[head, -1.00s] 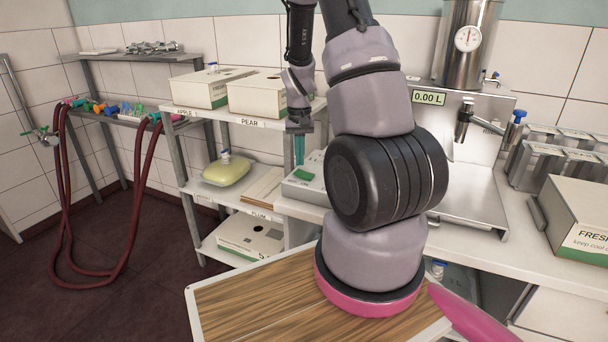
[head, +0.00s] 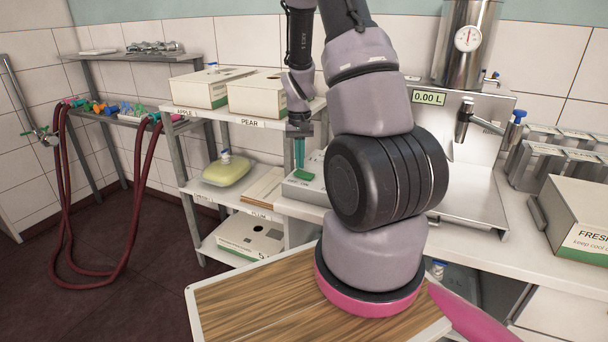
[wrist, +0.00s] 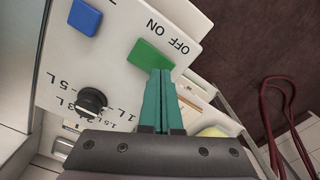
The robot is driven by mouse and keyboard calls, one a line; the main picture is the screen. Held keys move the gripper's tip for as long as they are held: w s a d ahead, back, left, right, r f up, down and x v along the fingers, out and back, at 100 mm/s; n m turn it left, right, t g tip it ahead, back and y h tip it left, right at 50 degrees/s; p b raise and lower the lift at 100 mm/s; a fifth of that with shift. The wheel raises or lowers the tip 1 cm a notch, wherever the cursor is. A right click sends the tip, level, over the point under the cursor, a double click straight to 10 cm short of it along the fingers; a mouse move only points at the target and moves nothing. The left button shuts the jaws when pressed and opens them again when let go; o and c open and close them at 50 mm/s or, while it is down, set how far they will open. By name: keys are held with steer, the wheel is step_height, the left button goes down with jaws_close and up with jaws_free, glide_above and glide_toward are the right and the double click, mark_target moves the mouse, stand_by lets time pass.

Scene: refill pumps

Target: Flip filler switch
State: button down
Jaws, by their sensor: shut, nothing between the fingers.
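The filler's control box (head: 292,189) is light grey and stands on the counter, partly hidden behind my arm in the head view. In the wrist view the box face (wrist: 120,72) carries a green switch (wrist: 148,54) beside the words ON and OFF, a blue button (wrist: 85,17) and a black knob (wrist: 91,100) with litre marks. The green switch also shows in the head view (head: 304,175). My gripper (wrist: 160,72) has its teal fingers shut together and empty. The fingertips (head: 299,166) are at the switch's edge; I cannot tell whether they touch it.
The steel filler (head: 480,130), its display reading 0.00 L (head: 428,98), stands behind my arm. PEAR (head: 255,96) and APPLE (head: 209,88) boxes sit on the shelf at left. Dark red hoses (head: 62,210) hang farther left. A FRESH box (head: 578,215) is on the counter at right.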

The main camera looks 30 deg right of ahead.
steer(key=shift+f, duration=0.8)
steer(key=shift+r, duration=3.5)
step_height(320, 180, up, 18)
steer(key=t+y, duration=0.1)
steer(key=t, duration=0.2)
glide_above(299, 172)
steer(key=s+a, duration=0.6)
steer(key=a, duration=0.1)
steer(key=s+a+r+t+y, duration=0.1)
steer(key=s+a+r+t, duration=0.3)
steer(key=s+r, duration=0.6)
steer(key=s+a, duration=0.2)
steer(key=s, duration=0.1)
steer(key=shift+s, duration=0.35)
